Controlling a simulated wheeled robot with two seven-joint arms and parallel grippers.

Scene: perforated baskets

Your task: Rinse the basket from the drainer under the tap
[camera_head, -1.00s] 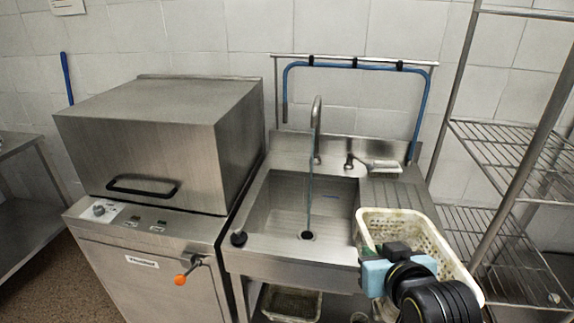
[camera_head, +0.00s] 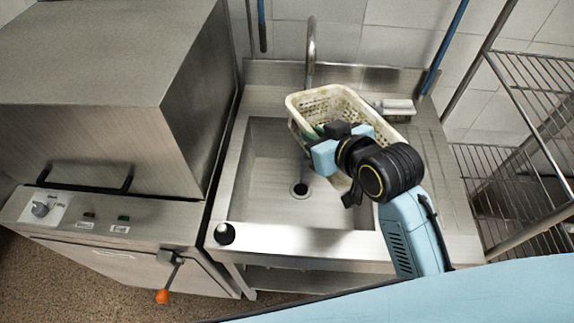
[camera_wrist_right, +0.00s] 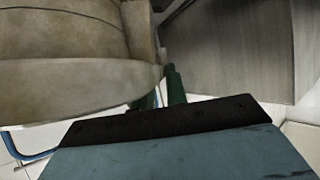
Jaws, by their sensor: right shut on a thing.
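The cream perforated basket (camera_head: 300,103) is in the head view, over the back right part of the sink basin (camera_head: 262,170), just in front of the tap (camera_head: 311,45). My right gripper (camera_head: 333,143) is shut on the basket's near side and holds it up, slightly tilted. The gripper and wrist hide part of that side. In the right wrist view a beige surface, likely the basket (camera_wrist_right: 70,85), fills the upper left, close to the gripper. Whether water meets the basket is unclear. My left gripper is not in view.
A boxy steel dishwasher (camera_head: 100,90) stands left of the sink. A wire shelf rack (camera_head: 520,170) stands at the right. A small pale item (camera_head: 397,106) lies at the back ledge.

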